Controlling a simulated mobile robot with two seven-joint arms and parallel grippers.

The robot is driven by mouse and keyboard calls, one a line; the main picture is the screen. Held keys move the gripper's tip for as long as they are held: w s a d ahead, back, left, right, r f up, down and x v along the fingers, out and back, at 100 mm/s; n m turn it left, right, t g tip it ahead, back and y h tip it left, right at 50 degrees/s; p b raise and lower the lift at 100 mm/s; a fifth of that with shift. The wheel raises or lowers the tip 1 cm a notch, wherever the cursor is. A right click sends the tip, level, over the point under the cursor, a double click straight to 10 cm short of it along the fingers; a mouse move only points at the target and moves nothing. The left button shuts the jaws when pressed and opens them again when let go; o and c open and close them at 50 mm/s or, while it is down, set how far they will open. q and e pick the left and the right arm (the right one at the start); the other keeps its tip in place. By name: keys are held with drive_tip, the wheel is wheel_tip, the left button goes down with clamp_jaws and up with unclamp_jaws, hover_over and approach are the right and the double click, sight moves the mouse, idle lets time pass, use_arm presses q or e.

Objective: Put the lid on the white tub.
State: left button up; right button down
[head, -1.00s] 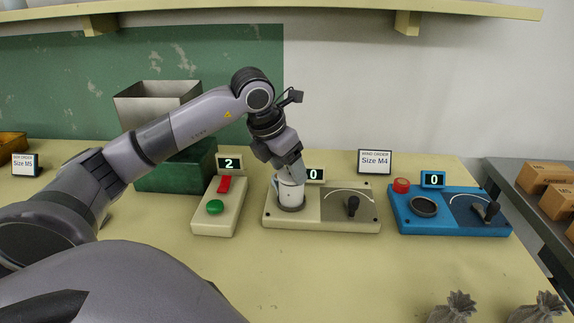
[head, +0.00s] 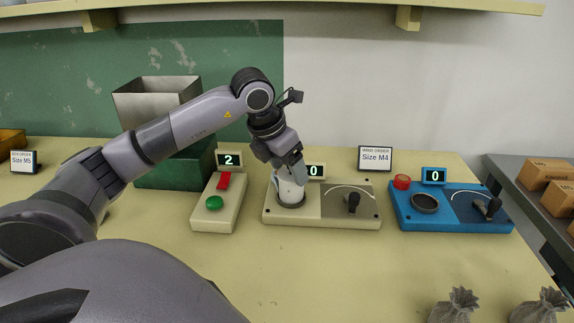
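A white tub (head: 290,190) stands upright at the dark round ring on the left half of the cream device (head: 327,217). My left gripper (head: 289,174) is at the tub's upper part, pointing down, and hides its top. A grey part shows along the tub's left side; I cannot tell whether it is a finger. The fingers are too small and covered to show whether they grip. I cannot make out a lid. My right gripper is not in view.
A control box with a red switch and green button (head: 215,203) stands left of the cream device. A blue device (head: 452,221) stands right. A green box with a metal hopper (head: 165,171) is behind. Grey sacks (head: 454,306) lie front right. The front middle of the table is clear.

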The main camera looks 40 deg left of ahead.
use_arm(q)
drive_tip(key=shift+o, duration=1.2)
drive_tip(key=v, duration=0.7)
drive_tip(key=shift+r, duration=0.1)
